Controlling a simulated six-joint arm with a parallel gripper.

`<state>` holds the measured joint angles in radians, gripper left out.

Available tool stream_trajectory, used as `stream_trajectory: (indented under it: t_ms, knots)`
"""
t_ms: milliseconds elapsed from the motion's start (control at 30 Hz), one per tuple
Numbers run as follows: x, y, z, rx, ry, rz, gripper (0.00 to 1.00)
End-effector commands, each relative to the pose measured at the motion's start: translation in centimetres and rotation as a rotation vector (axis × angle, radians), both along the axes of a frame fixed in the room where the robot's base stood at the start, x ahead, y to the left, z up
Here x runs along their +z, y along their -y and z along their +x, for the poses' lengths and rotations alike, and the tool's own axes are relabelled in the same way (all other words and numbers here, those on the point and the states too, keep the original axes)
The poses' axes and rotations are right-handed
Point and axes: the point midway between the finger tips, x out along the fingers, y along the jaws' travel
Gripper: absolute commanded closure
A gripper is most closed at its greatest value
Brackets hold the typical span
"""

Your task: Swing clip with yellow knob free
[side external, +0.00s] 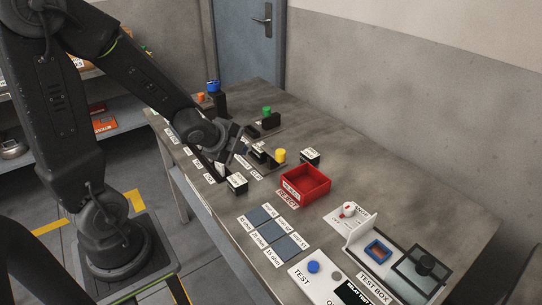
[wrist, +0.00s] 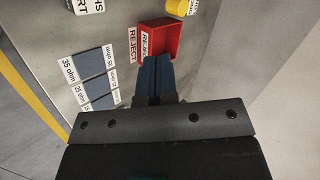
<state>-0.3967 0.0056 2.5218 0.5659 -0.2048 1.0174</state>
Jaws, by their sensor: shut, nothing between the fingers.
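The clip with the yellow knob (side external: 280,156) stands on the bench between my gripper and the red bin. Its yellow knob (wrist: 178,7) also shows at the top edge of the wrist view, where the rest of the clip is cut off. My gripper (side external: 240,147) is above the bench, left of the yellow knob in the side view. In the wrist view its blue-grey fingers (wrist: 153,72) are shut with nothing between them, and they appear in front of the red bin. Whether the gripper touches any part of the clip cannot be told.
The red reject bin (side external: 308,193) stands right of the yellow knob. Small labelled boxes (side external: 237,184) (side external: 310,156) stand nearby. Clips with green (side external: 267,111), blue (side external: 213,86) and orange (side external: 200,97) knobs are farther back. Dark pads (side external: 270,232) and a test box (side external: 371,284) lie in front.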

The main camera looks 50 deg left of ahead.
Motion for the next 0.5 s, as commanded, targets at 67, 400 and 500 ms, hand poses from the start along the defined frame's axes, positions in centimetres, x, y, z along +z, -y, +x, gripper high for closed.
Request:
stream_trajectory:
  t_ms: [67,400,500]
  knots:
    - [-1.2,-0.3,0.1,-0.067,-0.001,0.034,1.00]
    - [-2.2,-0.4,0.3,-0.163,0.013,0.083,1.00]
    - [-2.1,-0.4,0.3,-0.161,0.013,0.083,1.00]
